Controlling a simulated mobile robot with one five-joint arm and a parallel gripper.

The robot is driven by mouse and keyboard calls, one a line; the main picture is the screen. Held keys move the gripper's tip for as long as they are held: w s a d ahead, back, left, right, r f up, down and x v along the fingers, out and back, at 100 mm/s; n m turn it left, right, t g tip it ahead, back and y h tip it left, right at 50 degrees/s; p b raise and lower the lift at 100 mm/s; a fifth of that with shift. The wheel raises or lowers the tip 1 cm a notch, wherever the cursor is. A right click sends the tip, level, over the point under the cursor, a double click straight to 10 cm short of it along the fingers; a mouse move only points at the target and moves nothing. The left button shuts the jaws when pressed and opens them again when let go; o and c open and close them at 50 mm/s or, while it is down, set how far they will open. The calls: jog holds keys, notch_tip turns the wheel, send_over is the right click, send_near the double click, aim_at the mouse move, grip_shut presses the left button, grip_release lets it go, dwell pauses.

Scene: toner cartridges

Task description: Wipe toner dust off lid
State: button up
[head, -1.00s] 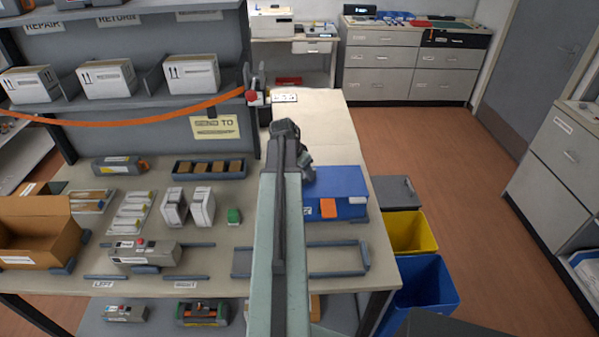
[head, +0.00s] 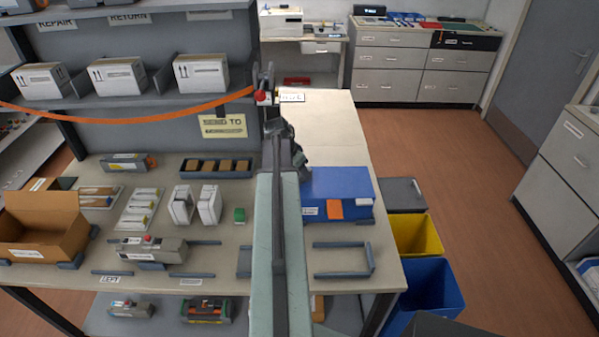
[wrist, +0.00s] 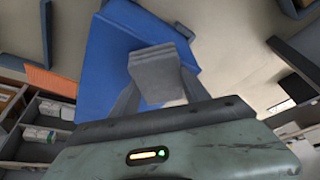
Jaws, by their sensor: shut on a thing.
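The blue box (head: 345,188) with a flat top and an orange patch (head: 335,208) stands at the right of the workbench. In the wrist view the blue surface (wrist: 107,45) lies just beyond my fingers. My gripper (wrist: 155,85) is shut on a grey, folded-looking pad (wrist: 157,72). The pad overlaps the blue surface in this view; I cannot tell whether they touch. In the head view my gripper (head: 297,153) is beside the box's left back corner, partly hidden by my arm. I cannot make out any toner dust.
A grey and red cartridge (head: 152,250) and white packets (head: 182,205) stand left of my arm. A cardboard box (head: 50,225) is at far left. An orange strap (head: 130,112) hangs across the shelf front. Yellow (head: 418,235) and blue bins stand right of the bench.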

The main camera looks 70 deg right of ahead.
jog(key=shift+r+p, duration=2.55)
jog(key=shift+r, duration=0.3)
notch_tip(320, 180, up, 3)
jog(key=p, duration=0.3)
jog(key=shift+r, duration=0.15)
jog(key=shift+s+f, duration=0.15)
jog(key=shift+f, duration=0.05)
